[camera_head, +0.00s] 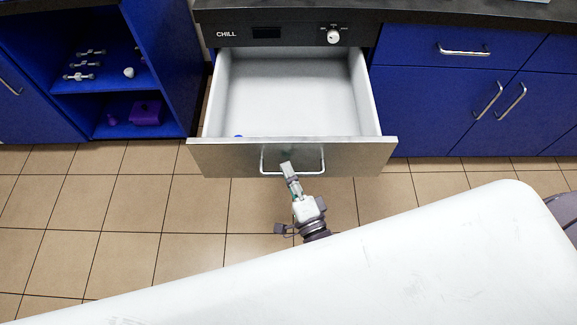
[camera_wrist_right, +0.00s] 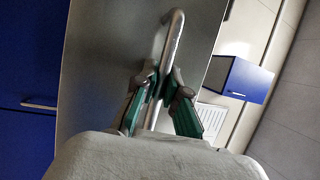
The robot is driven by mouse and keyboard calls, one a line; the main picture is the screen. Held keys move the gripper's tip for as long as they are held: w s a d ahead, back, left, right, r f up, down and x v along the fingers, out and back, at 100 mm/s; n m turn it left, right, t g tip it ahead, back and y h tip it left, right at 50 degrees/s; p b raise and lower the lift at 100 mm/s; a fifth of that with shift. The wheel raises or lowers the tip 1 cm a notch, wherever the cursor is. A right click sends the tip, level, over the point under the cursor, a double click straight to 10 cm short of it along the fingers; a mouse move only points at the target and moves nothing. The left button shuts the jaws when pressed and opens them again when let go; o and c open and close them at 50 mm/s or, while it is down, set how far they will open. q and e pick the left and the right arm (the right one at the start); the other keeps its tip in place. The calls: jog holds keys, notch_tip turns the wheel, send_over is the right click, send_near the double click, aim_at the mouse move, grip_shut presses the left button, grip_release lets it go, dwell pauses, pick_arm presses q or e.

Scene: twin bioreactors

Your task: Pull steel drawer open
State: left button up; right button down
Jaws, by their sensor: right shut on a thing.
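The steel drawer (camera_head: 230,157) stands pulled out from under the dark counter in the head view. Its pale inside shows, with a small blue thing (camera_head: 238,136) near the front left corner. The drawer's bar handle (camera_head: 310,148) is on its front face. My right gripper (camera_head: 288,168) is at the middle of the handle. In the right wrist view its fingers (camera_wrist_right: 160,88) are closed around the handle bar (camera_wrist_right: 173,40). The left gripper is not in view.
A panel marked CHILL with a knob (camera_head: 333,37) sits above the drawer. Blue cabinets (camera_head: 440,100) stand to the right. An open blue shelf (camera_head: 120,88) with small metal items and a purple box (camera_head: 146,112) stands left. Tiled floor (camera_head: 130,215) lies clear in front.

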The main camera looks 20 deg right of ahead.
jog(key=c, duration=1.2)
grip_release()
jog(key=shift+s+f, duration=0.1)
jog(key=shift+s, duration=0.2)
jog(key=v, duration=1.1)
jog(key=shift+s, duration=0.25)
jog(key=shift+f, duration=0.1)
